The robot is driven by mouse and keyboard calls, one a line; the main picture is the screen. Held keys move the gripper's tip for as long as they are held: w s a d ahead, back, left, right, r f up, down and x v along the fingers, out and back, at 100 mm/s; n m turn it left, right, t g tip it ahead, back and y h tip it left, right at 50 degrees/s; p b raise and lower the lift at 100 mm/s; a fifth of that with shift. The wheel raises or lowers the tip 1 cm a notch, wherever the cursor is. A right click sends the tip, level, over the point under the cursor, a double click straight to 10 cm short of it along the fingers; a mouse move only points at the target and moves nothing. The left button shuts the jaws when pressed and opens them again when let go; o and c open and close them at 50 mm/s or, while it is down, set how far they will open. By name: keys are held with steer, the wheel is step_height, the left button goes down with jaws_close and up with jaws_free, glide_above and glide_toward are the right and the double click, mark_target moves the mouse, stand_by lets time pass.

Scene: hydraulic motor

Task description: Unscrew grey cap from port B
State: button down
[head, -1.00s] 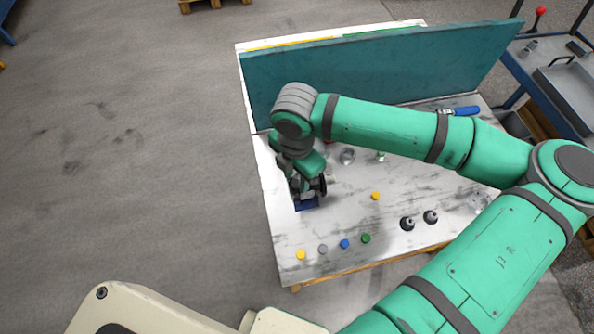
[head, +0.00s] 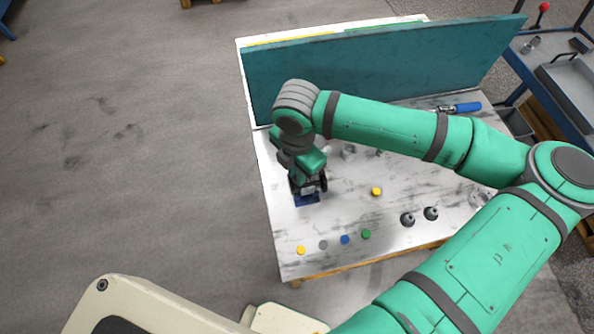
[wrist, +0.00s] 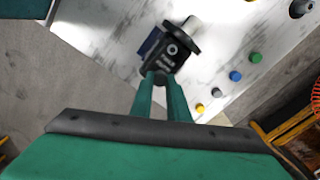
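The dark hydraulic motor (wrist: 172,52) stands on a blue base (wrist: 150,42) near the left edge of the table. In the head view the motor (head: 320,183) is mostly hidden under my wrist. My gripper (wrist: 161,79) is at the near side of the motor, with its two green fingers close together. A small greyish spot shows between the fingertips, but I cannot tell whether it is the grey cap on port B. One round port faces up on the motor, and no port letters can be read.
Loose yellow (head: 301,250), grey (head: 323,244), blue (head: 345,239) and green (head: 366,234) caps lie along the table's front. Another yellow cap (head: 376,191) and two dark fittings (head: 408,219) lie right of the motor. A teal panel (head: 370,65) stands behind.

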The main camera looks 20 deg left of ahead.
steer(key=shift+n, duration=1.3)
steer(key=c, duration=1.9)
jaws_free()
steer(key=shift+o, duration=0.2)
steer(key=m, duration=1)
steer(key=shift+m, duration=0.3)
